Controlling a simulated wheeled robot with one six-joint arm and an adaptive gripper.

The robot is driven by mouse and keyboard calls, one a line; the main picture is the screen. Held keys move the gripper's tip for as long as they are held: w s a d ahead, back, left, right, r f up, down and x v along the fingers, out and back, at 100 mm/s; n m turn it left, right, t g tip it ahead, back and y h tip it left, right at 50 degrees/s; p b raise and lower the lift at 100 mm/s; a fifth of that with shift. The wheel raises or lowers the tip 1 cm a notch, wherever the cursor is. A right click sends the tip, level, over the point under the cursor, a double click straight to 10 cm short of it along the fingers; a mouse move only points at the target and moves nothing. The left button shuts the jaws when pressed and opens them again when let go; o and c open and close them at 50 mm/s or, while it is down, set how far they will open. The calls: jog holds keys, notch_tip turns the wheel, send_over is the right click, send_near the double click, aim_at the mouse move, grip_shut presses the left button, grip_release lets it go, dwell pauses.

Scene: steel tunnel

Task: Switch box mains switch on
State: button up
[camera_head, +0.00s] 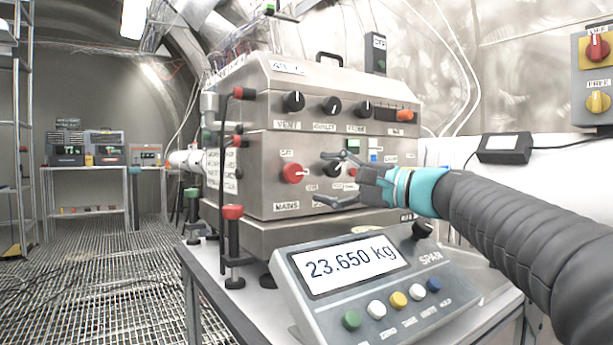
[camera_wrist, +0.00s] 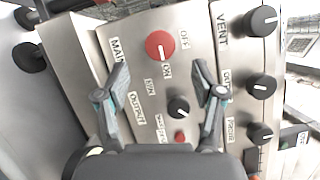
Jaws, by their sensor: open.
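The steel switch box (camera_head: 265,146) stands on a bench. Its mains switch (camera_head: 293,173) is a round red knob with a white mark, between an OFF label above and a MAINS label below. In the wrist view the mains switch (camera_wrist: 160,45) shows whole, with its white mark pointing down, toward the ON label. My gripper (camera_head: 335,178) is open and empty, to the right of the knob and apart from it. In the wrist view my gripper (camera_wrist: 162,78) has its fingertips spread, with the knob just beyond the gap between them.
Several black knobs (camera_head: 294,101) line the box's upper panel; a smaller black knob (camera_wrist: 178,106) shows between my fingers. A scale (camera_head: 362,272) reading 23.650 kg stands in front. A red-capped post (camera_head: 232,212) is at left.

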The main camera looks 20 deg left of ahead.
jog(key=shift+v, duration=2.15)
